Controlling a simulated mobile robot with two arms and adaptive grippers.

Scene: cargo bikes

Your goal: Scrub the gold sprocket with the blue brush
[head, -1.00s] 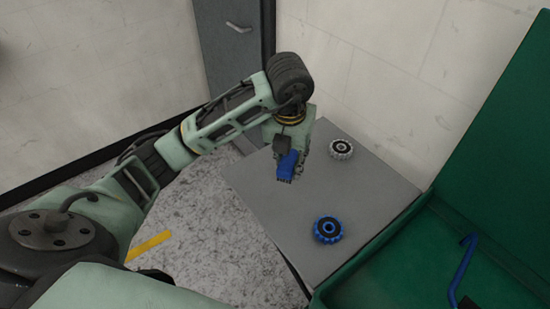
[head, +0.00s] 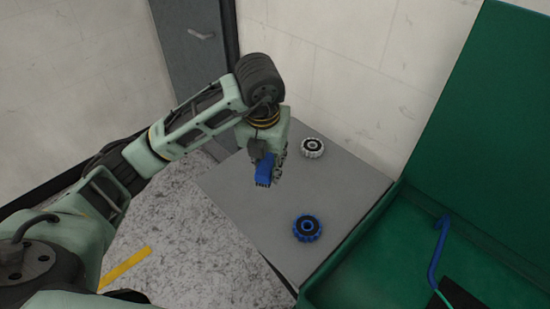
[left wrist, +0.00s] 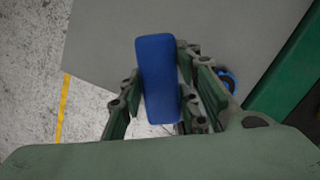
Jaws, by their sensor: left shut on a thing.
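My left gripper (head: 272,172) is shut on the blue brush (head: 264,168) above the far left part of the grey table. In the left wrist view the brush's blue block (left wrist: 158,80) sits between the fingers of the left gripper (left wrist: 155,95). A blue sprocket (head: 307,228) lies on the table nearer me, and a silver-white sprocket (head: 312,147) lies toward the back. I see no gold sprocket; my arm and gripper cover part of the table. The wrist view shows part of the blue sprocket (left wrist: 228,80) behind a finger. My right gripper is out of view.
The grey table (head: 345,190) has bare space between the sprockets and at its right. A green container (head: 400,235) with a tall green panel stands on the right, holding a bent blue rod (head: 437,250). A pale wall is behind.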

